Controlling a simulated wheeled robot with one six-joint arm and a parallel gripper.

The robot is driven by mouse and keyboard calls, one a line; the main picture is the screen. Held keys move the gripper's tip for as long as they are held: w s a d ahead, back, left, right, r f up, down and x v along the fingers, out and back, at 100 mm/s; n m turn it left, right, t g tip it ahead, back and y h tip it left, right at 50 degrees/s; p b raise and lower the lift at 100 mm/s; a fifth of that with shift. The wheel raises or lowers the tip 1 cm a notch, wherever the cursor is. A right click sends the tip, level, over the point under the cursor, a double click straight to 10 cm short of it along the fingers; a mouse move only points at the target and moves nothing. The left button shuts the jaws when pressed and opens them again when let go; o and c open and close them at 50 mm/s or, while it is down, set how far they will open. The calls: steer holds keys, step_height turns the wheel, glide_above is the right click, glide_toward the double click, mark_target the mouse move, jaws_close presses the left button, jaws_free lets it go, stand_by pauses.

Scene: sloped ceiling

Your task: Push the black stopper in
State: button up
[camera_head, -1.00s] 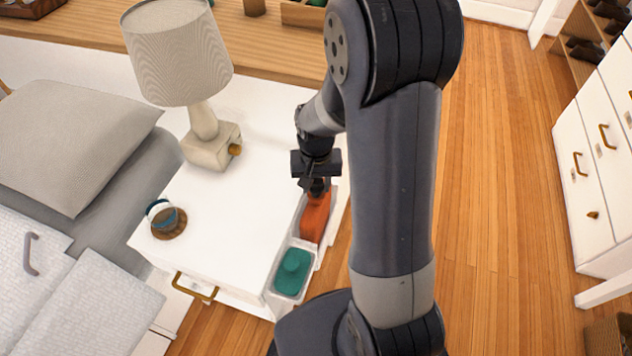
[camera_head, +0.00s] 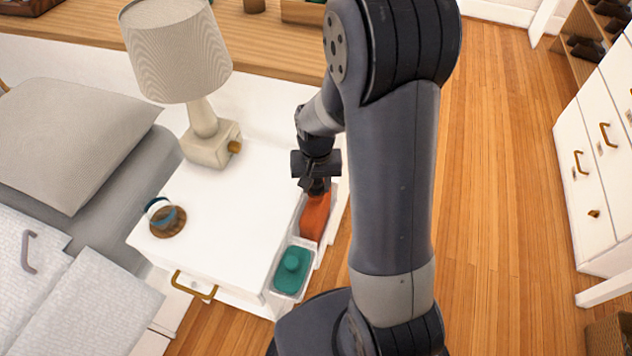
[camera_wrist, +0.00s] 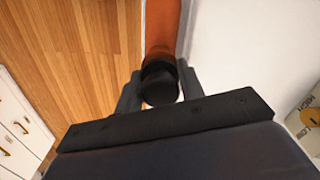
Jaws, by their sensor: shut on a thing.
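The black stopper (camera_wrist: 160,84) is a dark round piece between the two grey fingers of my gripper (camera_wrist: 158,88) in the wrist view. My gripper is shut on it. The stopper sits at the near end of an orange-red body (camera_wrist: 162,28), and I cannot tell how deep it is set. In the head view the orange-red body (camera_head: 315,216) lies in the side tray of the white nightstand, and my gripper (camera_head: 318,186) is at its far end. The stopper is hidden there by my gripper.
A green-lidded container (camera_head: 292,270) stands in the near part of the side tray. The bed is at the left, open wood floor at the right.

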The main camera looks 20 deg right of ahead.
steer(key=shift+f, duration=0.15)
stand_by(0.8)
steer(key=o, duration=1)
steer(key=shift+o, duration=0.8)
steer(key=shift+s, duration=0.1)
steer(key=o, duration=0.3)
steer(key=shift+r+p, duration=2.4)
steer(key=shift+r, duration=0.65)
